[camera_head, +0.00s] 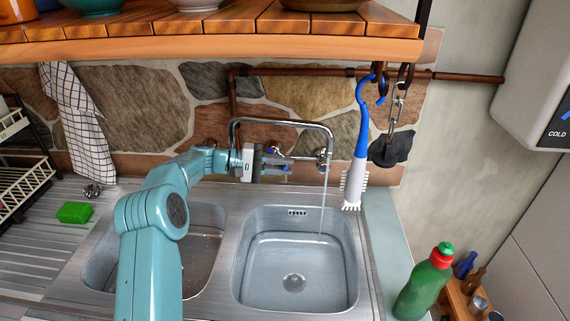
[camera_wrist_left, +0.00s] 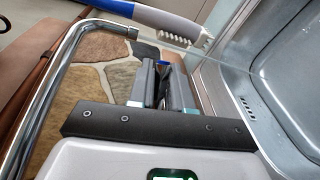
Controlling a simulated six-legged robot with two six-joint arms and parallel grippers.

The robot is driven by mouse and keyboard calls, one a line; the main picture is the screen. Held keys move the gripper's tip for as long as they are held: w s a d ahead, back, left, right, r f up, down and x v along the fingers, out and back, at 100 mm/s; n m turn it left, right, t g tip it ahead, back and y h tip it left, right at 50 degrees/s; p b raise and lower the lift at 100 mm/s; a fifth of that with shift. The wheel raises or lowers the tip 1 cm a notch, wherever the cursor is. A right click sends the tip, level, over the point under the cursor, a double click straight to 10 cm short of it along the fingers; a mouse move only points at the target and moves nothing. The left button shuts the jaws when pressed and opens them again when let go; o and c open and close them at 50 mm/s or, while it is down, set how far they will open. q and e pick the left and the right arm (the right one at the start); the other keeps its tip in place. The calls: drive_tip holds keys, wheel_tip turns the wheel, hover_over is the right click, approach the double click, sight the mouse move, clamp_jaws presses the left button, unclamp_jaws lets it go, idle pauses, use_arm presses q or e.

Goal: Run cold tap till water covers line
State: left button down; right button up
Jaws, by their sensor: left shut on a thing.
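The chrome tap has a long bent spout (camera_head: 282,121) reaching over the right basin (camera_head: 358,262). A thin stream of water (camera_head: 322,208) falls from its end into that basin; it shows faintly in the left wrist view. My left gripper (camera_head: 274,160) is at the wall behind the basins, shut on a tap handle with blue parts (camera_head: 284,168). In the left wrist view, the fingers (camera_wrist_left: 166,88) mostly hide the handle. My right gripper is not in view.
A blue and white brush (camera_head: 358,150) hangs from a hook beside the spout. A wooden shelf (camera_head: 210,48) overhangs the sink. A green bottle (camera_head: 425,282) stands at the right. A green sponge (camera_head: 75,212) lies on the drainer, near a dish rack (camera_head: 22,180).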

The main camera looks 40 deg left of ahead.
use_arm(q)
drive_tip(key=shift+s+f+m+g+h, duration=0.2)
drive_tip(key=shift+m+g+h, duration=0.1)
drive_tip(key=shift+g, duration=0.2)
drive_tip(key=c, duration=1.2)
unclamp_jaws()
drive_tip(key=shift+r, duration=0.1)
drive_tip(key=shift+o, duration=0.4)
drive_tip(key=shift+r, duration=0.1)
